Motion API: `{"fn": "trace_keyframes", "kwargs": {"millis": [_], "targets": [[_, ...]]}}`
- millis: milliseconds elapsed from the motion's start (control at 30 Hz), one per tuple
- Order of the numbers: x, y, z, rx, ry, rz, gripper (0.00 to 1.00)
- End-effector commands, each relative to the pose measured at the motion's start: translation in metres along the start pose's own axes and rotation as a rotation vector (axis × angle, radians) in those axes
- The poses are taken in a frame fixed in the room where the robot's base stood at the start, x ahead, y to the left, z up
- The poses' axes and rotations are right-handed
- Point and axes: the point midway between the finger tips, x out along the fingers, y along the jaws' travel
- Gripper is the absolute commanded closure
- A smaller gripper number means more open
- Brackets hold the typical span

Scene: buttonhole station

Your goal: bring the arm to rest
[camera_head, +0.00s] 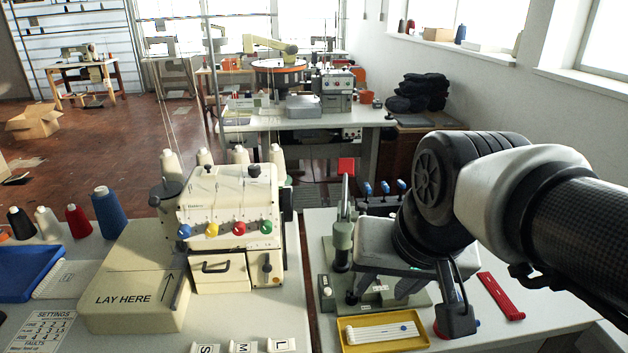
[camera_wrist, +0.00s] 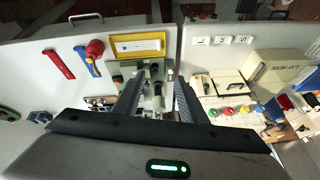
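My gripper (camera_wrist: 159,86) shows in the wrist view with its two dark fingers apart and nothing held between them. A grey-green button machine (camera_wrist: 157,100) shows beyond the gap between the fingers. In the head view my arm comes in from the right and bends down over the right-hand table, with the gripper above the machine's base (camera_head: 343,300). Part of the machine is hidden behind my wrist and gripper.
A yellow tray (camera_head: 346,345) with a white gauge lies in front of the machine. A red gauge (camera_head: 500,296) lies to the right. The cream serger (camera_head: 230,215), a "LAY HERE" block (camera_head: 135,299) and a blue tray (camera_head: 25,272) fill the left table.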

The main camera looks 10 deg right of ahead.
Motion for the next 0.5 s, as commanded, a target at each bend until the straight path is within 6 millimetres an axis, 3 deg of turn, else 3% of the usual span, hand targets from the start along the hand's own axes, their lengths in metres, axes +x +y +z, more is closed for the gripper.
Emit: {"fn": "trace_keyframes", "kwargs": {"millis": [167, 500], "targets": [[-0.0130, 0.0041, 0.0099, -0.192, 0.065, 0.028, 0.62], [-0.0155, 0.0039, 0.0095, -0.211, 0.067, 0.030, 0.62]]}}
